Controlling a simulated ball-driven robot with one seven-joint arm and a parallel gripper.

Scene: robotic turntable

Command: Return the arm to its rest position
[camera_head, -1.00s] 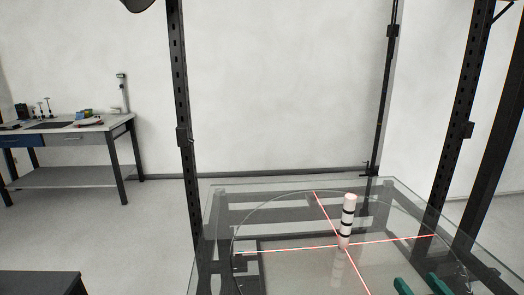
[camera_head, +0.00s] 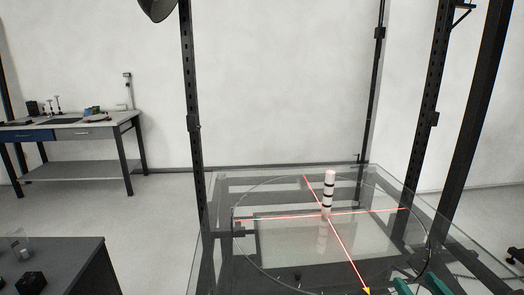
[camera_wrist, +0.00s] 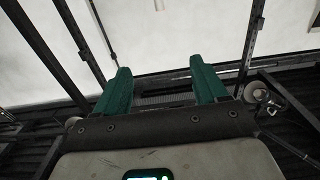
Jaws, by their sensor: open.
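My gripper (camera_head: 422,287) shows as two green fingertips at the bottom right edge of the head view. In the wrist view its two green fingers (camera_wrist: 160,86) stand wide apart with nothing between them. A white cylinder with black bands (camera_head: 328,192) stands upright on the round glass turntable (camera_head: 262,270), near the crossing of the red laser lines. My gripper is apart from it, nearer to me and to the right. The rest of the arm is hidden below the head view.
Black upright posts (camera_head: 192,110) frame the glass table on the left and right. A dark table (camera_head: 62,262) with small items is at the lower left. A workbench (camera_head: 75,130) stands at the far left. Open floor (camera_head: 155,220) lies between them.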

